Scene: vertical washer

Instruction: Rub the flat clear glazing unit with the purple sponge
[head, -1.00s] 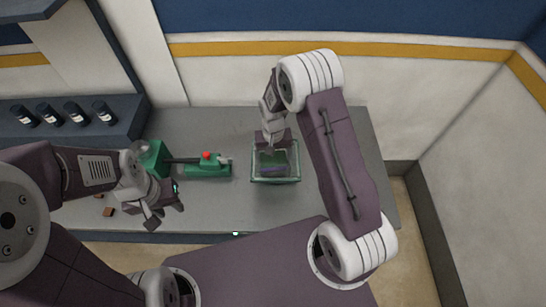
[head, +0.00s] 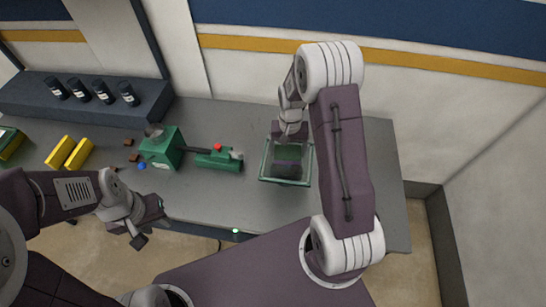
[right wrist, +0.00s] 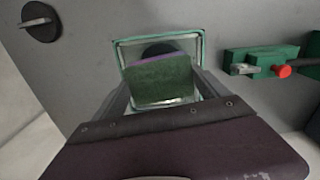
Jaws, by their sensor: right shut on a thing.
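The flat clear glazing unit (head: 264,162) is a see-through pane with a green rim, on the grey bench under my right arm. It also shows in the right wrist view (right wrist: 200,45). My right gripper (right wrist: 160,92) is shut on the sponge (right wrist: 160,82), which has a green face and a purple edge, and holds it over the pane. In the head view the sponge (head: 288,168) looks dark and is partly hidden by the gripper; whether it touches the glass I cannot tell. My left gripper (head: 149,226) is open and empty in front of the bench's front edge.
A green clamp-like tool (head: 190,153) with a red knob lies left of the pane. Yellow blocks (head: 68,153), small brown pieces and a blue ball (head: 141,167) lie further left. Several dark jars (head: 92,92) stand on the back shelf. Bench right of the pane is clear.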

